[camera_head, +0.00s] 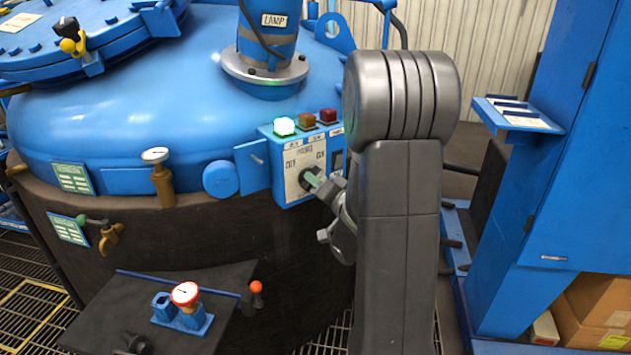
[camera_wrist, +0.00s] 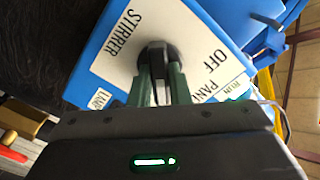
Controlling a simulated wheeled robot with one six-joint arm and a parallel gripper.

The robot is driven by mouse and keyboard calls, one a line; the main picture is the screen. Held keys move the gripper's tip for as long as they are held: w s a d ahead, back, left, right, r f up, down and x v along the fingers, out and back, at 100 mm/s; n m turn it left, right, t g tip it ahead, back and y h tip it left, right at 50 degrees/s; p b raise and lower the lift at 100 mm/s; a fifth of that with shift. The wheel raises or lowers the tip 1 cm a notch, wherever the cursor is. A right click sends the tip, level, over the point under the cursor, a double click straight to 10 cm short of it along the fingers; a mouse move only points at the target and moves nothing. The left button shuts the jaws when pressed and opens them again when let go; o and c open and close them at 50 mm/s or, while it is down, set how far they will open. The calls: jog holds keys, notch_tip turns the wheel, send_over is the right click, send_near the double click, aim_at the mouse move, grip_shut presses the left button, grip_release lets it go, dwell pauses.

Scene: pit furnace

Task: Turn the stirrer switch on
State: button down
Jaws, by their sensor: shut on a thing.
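The stirrer switch is a black rotary knob (camera_head: 306,180) on the white plate of a blue control box (camera_head: 258,168) on the furnace side. In the wrist view, the knob (camera_wrist: 154,52) sits between the words STIRRER and OFF on its white plate. My gripper (camera_head: 317,183) reaches it from the right in the head view. Its two green fingers, also in the wrist view (camera_wrist: 159,76), are shut on the knob, one on each side. The fingers hide part of the knob, so its exact pointing direction is unclear.
A green lamp (camera_head: 284,126) glows on top of the box, beside an orange lamp (camera_head: 307,121) and a red lamp (camera_head: 328,116). A gauge on a brass fitting (camera_head: 163,178) stands to the left. A blue cabinet (camera_head: 565,170) stands at the right.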

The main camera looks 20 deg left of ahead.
dwell(0.3)
jog(key=c, duration=1.4)
grip_release()
jog(key=shift+o, duration=0.2)
jog(key=v, duration=1.4)
jog(key=shift+w+a, duration=0.1)
jog(key=x, duration=1.3)
jog(key=shift+w+a, duration=0.15)
jog(key=shift+a, duration=0.2)
jog(key=shift+d, duration=0.1)
